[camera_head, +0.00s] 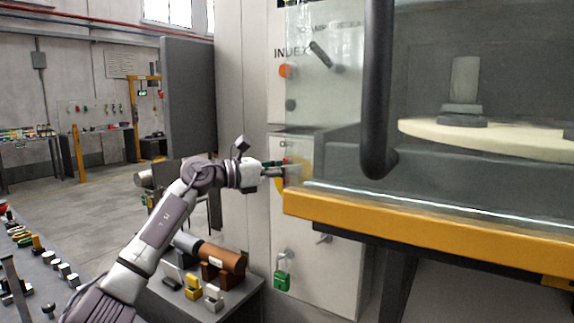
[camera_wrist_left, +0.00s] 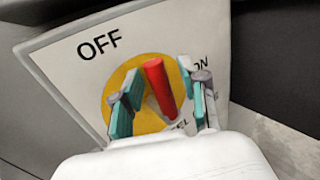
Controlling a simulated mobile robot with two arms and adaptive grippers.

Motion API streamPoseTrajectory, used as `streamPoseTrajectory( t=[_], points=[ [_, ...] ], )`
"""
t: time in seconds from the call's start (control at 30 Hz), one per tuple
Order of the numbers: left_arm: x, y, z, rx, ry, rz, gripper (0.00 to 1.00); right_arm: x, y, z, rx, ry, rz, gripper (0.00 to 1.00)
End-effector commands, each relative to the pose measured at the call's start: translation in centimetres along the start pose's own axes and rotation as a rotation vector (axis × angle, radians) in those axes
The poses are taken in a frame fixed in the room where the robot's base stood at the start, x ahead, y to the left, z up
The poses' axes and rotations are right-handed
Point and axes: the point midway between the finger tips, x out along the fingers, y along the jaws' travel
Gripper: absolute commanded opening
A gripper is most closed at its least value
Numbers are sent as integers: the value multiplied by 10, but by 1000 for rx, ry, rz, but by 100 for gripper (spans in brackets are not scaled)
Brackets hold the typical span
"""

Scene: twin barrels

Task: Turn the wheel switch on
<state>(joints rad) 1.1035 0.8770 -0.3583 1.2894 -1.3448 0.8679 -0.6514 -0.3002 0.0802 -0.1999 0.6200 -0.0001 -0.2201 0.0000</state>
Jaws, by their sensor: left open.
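The wheel switch is a red handle (camera_wrist_left: 160,88) on a yellow disc (camera_wrist_left: 128,78), set on a white plate (camera_wrist_left: 70,75) marked OFF at upper left and ON at right in the left wrist view. The handle stands between the two teal fingers of my left gripper (camera_wrist_left: 160,95), which are apart, one on each side. I cannot tell whether either finger touches it. In the head view my left gripper (camera_head: 276,171) reaches the machine's front panel, and the yellow disc (camera_head: 303,172) shows partly behind it. My right gripper is not in view.
A large grey machine with a yellow ledge (camera_head: 430,225) and a dark vertical handle (camera_head: 377,90) stands at right. A green padlock (camera_head: 282,280) hangs below the switch. A low table with brown and yellow parts (camera_head: 222,262) is beneath my arm. Open floor lies at left.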

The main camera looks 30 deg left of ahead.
Motion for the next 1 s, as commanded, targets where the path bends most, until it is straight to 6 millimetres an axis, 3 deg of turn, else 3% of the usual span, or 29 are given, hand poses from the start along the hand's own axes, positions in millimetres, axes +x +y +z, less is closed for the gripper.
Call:
streamPoseTrajectory(
  t=[0.2,0.47,1.0],
  points=[
    [0,0,0,0,0,0,43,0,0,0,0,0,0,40],
    [0,0,0,0,0,0,0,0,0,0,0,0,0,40],
    [0,-1,1,23,15,1,0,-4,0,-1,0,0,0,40]
  ],
)
